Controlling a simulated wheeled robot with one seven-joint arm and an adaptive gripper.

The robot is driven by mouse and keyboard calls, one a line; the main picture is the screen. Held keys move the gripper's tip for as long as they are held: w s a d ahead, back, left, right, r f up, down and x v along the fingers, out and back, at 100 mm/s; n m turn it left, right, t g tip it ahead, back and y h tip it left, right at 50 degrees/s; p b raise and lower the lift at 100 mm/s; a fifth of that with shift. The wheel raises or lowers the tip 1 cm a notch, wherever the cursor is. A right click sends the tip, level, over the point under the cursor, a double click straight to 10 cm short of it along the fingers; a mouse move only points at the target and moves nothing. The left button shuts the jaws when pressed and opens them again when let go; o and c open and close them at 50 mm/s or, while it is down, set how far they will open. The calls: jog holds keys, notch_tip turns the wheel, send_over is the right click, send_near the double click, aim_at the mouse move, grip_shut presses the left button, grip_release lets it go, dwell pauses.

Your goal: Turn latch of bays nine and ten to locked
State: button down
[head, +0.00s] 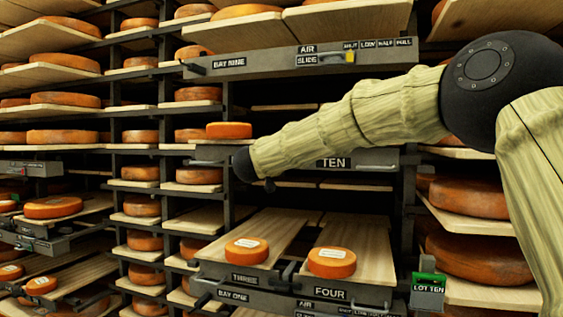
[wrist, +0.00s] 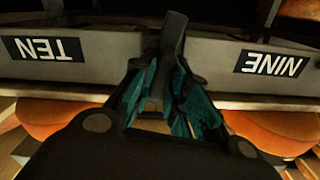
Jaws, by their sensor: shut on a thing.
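In the wrist view, the dark latch (wrist: 173,32) stands between the upside-down TEN label (wrist: 43,48) and NINE label (wrist: 270,63) on the grey bay front. It runs roughly across the front's height, tilted slightly. My gripper (wrist: 165,70), with its teal-lined fingers, is shut on the latch's handle. Whether the latch is at locked cannot be told. In the head view, my arm reaches from the right to this front, and the TEN label (head: 333,163) shows beneath it. My gripper's fingers, the latch and the NINE label are hidden there.
A green-topped LOT TEN tag (head: 428,288) hangs lower right. Racks of cheese crowd both sides.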

jog(key=m+b, duration=0.1)
jog(key=m, duration=0.1)
jog(key=m+b, duration=0.1)
jog(key=m, duration=0.1)
jog(key=shift+d+f+m, duration=0.1)
jog(key=shift+f+m, duration=0.1)
jog(key=shift+m, duration=0.1)
jog(key=m+b, duration=0.3)
jog(key=shift+d+f+m, duration=0.1)
jog(key=shift+m, duration=0.2)
jog(key=m+b, duration=0.2)
jog(key=m, duration=0.1)
jog(key=shift+f+m+b, duration=0.1)
jog(key=shift+m+b, duration=0.2)
jog(key=shift+b, duration=0.1)
jog(key=shift+m+b, duration=1.3)
jog(key=shift+m, duration=0.5)
jog(key=c, duration=1.4)
grip_release()
jog(key=shift+s+d, duration=0.1)
